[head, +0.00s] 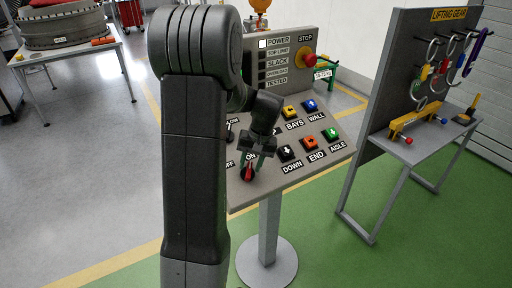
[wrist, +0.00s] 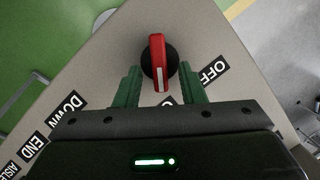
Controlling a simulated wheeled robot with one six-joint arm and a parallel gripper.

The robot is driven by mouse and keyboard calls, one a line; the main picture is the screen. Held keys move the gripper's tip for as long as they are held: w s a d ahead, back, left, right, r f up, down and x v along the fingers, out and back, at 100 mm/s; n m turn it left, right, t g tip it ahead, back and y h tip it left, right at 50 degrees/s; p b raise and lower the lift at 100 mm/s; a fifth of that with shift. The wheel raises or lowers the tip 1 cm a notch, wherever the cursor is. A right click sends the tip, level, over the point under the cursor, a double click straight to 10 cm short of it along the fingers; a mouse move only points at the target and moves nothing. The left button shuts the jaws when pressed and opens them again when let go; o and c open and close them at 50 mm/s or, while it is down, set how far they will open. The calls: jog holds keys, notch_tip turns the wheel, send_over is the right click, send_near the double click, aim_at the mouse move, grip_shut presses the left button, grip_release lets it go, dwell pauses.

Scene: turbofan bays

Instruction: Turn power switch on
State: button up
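The power switch is a red handle on a round black base (wrist: 158,62), seen in the wrist view and at the lower left of the panel in the head view (head: 247,173). The white line on its handle points toward a label mostly hidden by my gripper, which reads ON in the head view. The OFF label (wrist: 207,70) is to the side. My gripper (wrist: 159,72) is open, one green finger on each side of the handle with gaps visible. It also shows above the switch in the head view (head: 257,158).
A lifting gear stand (head: 405,60) is at the right. My arm hides the panel's left side.

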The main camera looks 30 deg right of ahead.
jog(key=b+v, duration=0.1)
jog(key=v, duration=1.1)
jog(key=p+x, duration=0.1)
jog(key=x, duration=1.3)
jog(key=shift+r, duration=0.15)
